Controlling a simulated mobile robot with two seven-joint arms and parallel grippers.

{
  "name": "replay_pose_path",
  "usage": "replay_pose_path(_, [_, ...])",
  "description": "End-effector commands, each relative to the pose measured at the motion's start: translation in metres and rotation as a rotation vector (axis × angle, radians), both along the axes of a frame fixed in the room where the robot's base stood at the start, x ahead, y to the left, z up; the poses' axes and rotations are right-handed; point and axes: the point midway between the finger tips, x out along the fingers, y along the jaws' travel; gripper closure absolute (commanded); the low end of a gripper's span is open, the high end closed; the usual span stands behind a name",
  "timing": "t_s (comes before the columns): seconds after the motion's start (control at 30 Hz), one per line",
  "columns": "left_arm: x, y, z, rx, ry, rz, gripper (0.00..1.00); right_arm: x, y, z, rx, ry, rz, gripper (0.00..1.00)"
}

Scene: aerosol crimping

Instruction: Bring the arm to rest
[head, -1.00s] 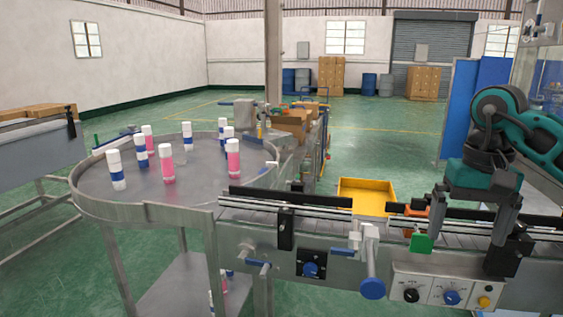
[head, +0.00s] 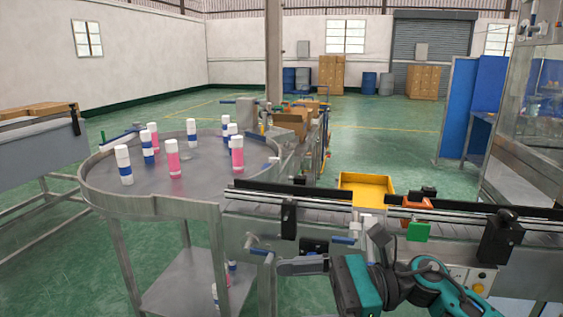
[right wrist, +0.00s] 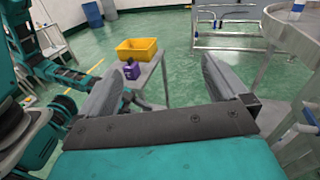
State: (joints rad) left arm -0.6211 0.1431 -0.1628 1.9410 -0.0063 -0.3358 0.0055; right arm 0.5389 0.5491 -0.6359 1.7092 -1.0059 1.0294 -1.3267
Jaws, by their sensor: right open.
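My right gripper (head: 285,267) is low in front of the turntable and conveyor in the head view, its teal body and arm entering from the bottom right. In the right wrist view the two grey fingers (right wrist: 162,80) stand wide apart with nothing between them. My left gripper does not show in either view. Teal links of my own body fill the left edge of the right wrist view.
The round turntable (head: 200,205) holds several white-capped pink and blue cans. The conveyor (head: 455,240) runs right from it, with an orange block (head: 417,208) and green block (head: 418,232). A yellow bin (head: 366,188) sits behind.

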Motion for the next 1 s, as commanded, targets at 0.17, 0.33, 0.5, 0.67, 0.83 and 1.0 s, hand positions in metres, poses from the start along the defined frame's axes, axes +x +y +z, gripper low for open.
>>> replay_pose_path(0.17, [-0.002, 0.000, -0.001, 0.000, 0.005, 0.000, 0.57, 0.010, -0.002, -0.003, 0.386, 0.630, -0.219, 0.00])
replay_pose_path(0.33, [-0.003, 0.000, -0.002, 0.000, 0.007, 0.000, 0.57, 0.027, -0.037, -0.043, 0.759, 1.260, -0.400, 0.00])
replay_pose_path(0.5, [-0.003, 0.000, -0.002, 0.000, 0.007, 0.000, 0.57, 0.017, -0.086, -0.125, 1.175, 1.883, -0.562, 0.00])
replay_pose_path(0.67, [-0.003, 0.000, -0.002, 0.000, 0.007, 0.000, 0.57, -0.031, -0.127, -0.215, 1.614, 2.383, -0.698, 0.00])
replay_pose_path(0.83, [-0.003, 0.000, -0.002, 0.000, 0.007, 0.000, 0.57, -0.088, -0.147, -0.274, -1.665, -2.243, 0.662, 0.00])
replay_pose_path(1.0, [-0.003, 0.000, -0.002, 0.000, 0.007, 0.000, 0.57, -0.113, -0.152, -0.293, -1.614, -2.078, 0.615, 0.00])
